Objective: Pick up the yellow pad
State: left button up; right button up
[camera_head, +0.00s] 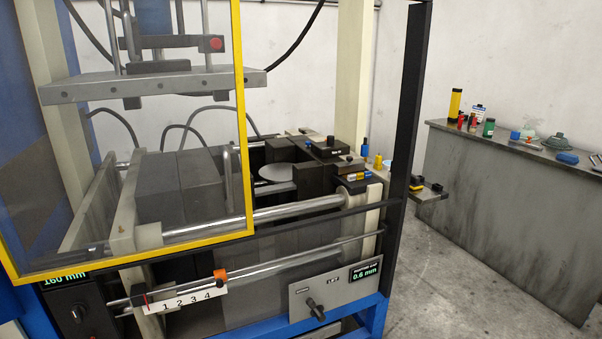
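No thing in the camera_head view can be clearly made out as a yellow pad. A small yellow item (418,181) lies beside dark pieces on the small shelf at the right side of the press. Another small yellow piece (378,161) stands on the press's right end, near small blue pieces. A tall yellow container (455,104) with dark ends stands on the far grey bench. Neither of my grippers is in view.
The press (185,190) fills the left and middle, with a yellow-framed clear guard (240,110) in front. A dark upright post (408,110) stands at its right. The grey bench (500,200) holds several small items, including a blue block (568,157). Floor between is clear.

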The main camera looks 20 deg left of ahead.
aim_at(415, 184)
jog(key=i+l+z, duration=0.5)
jog(key=i+z, duration=0.3)
jog(key=i+l+z, duration=0.1)
jog(key=i, duration=0.45)
jog(key=i+l+z, duration=0.1)
jog(key=i, duration=0.5)
jog(key=i+u, duration=0.25)
jog(key=i, duration=0.3)
jog(key=i+l+u, duration=0.1)
jog(key=i+u, duration=0.2)
jog(key=i, duration=0.2)
jog(key=i+u, duration=0.45)
jog(key=i+l+u, duration=0.25)
jog(key=u, duration=0.2)
jog(key=i+l+u, duration=0.15)
jog(key=u, duration=0.3)
jog(key=i+l+u, duration=0.25)
jog(key=u, duration=0.15)
jog(key=i+l+u, duration=0.3)
jog(key=u, duration=0.15)
jog(key=i+l+u, duration=0.15)
jog(key=l+u, duration=0.25)
